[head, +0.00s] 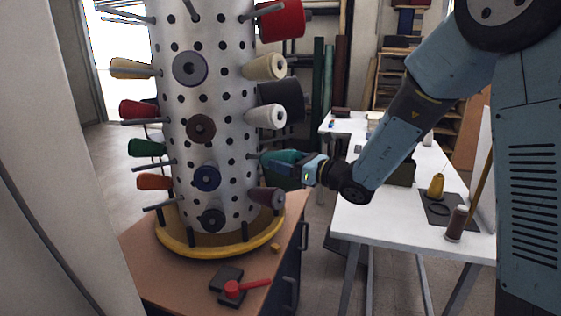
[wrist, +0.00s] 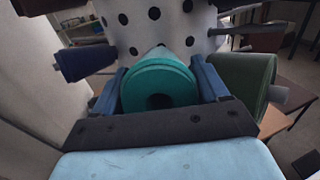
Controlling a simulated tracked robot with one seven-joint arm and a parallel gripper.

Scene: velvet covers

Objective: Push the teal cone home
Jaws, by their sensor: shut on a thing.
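The teal cone (head: 279,158) is at the right side of the white perforated column (head: 211,105) in the head view. My gripper (head: 291,163) is shut on it from the right. In the wrist view the teal cone (wrist: 160,77) sits between my gripper's two blue fingers (wrist: 159,70), its round base with a dark hole facing me and its narrow end towards the column. A short grey peg shows between cone and column in the head view. How far the cone is on this peg is hidden.
Other cones stand out around the column: a cream one (head: 266,116) above, a brown one (head: 267,197) below. In the wrist view a blue cone (wrist: 84,60) is left and a green one (wrist: 240,82) is close right.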

